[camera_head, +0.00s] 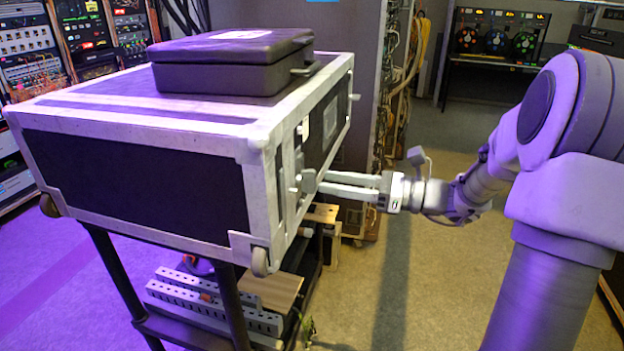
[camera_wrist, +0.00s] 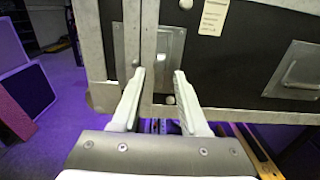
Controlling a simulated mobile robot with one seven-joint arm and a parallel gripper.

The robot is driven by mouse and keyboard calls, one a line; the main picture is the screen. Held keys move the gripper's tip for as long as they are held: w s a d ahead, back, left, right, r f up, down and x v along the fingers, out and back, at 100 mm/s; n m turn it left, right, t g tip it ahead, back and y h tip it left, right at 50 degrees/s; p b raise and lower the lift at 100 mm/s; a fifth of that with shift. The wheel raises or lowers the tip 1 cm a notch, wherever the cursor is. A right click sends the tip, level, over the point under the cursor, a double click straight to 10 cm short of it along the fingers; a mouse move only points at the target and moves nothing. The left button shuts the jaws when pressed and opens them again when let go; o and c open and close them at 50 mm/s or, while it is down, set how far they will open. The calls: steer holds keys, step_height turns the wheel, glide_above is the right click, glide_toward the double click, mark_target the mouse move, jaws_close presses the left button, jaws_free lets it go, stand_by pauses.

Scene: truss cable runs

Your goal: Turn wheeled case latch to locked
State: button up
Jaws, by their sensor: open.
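The wheeled case (camera_head: 140,188) is black with silver metal edges and small wheels at its lower corners. It rests raised on a dark frame. A latch with a silver plate sits on its right-hand face (camera_head: 292,186), and the plate spans a seam in the wrist view (camera_wrist: 172,45). My gripper (camera_head: 318,183) reaches in from the right, its fingertips close to this latch. In the wrist view my gripper (camera_wrist: 160,75) has its two pale fingers apart, with the latch area between and just beyond them. I cannot tell contact or the latch's turned position.
A black flat case (camera_head: 235,62) lies on top of the wheeled case. In the wrist view a recessed handle plate (camera_wrist: 300,70) is to the right of the latch. Perforated metal bars (camera_head: 215,305) and a wooden board (camera_head: 270,290) lie below.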

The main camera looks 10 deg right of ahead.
mark_target(311, 193)
steer(key=x, duration=0.5)
steer(key=shift+f, duration=0.1)
jaws_close()
